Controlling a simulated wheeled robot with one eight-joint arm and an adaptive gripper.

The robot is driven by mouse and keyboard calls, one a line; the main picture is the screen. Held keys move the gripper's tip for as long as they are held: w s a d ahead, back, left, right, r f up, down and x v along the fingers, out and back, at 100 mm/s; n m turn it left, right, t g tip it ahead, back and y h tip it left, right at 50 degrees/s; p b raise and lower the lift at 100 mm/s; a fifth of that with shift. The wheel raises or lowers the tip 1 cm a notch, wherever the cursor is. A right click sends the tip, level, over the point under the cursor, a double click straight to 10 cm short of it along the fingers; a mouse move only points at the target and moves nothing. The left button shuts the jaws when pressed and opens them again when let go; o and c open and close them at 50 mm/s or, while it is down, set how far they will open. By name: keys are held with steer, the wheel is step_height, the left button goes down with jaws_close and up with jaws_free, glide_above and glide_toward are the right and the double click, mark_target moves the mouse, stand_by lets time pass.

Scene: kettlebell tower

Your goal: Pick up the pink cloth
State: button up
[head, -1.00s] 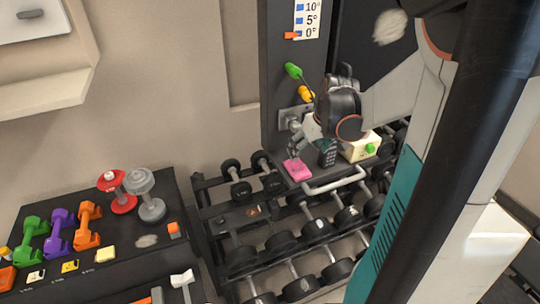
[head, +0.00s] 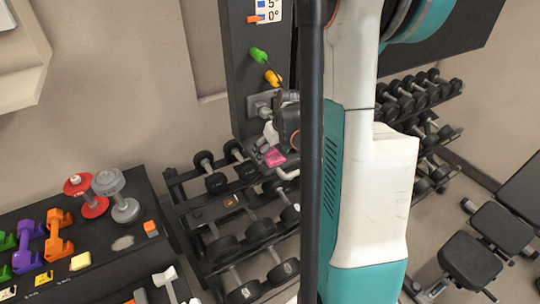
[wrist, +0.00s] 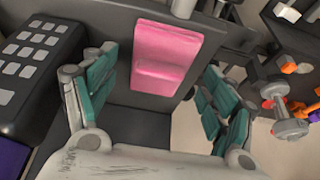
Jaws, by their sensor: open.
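The pink cloth (wrist: 166,58) is a folded pink block lying on a dark surface, and it shows in the wrist view at the top middle. It also shows in the head view (head: 274,158), on the dark rack beside the tower. My gripper (wrist: 155,100) is open, with its green-padded fingers apart on either side of the cloth's near end. I cannot tell from the wrist view whether the fingers touch it. In the head view my gripper (head: 264,147) is right at the cloth, partly hidden by my arm.
A dark keypad-like device (wrist: 30,62) lies left of the cloth in the wrist view. A dumbbell rack (head: 240,215) stands below in the head view. A table (head: 90,215) with coloured dumbbells is at the left.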

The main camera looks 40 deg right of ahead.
steer(key=shift+f, duration=0.1)
steer(key=c, duration=1)
steer(key=shift+c, duration=0.2)
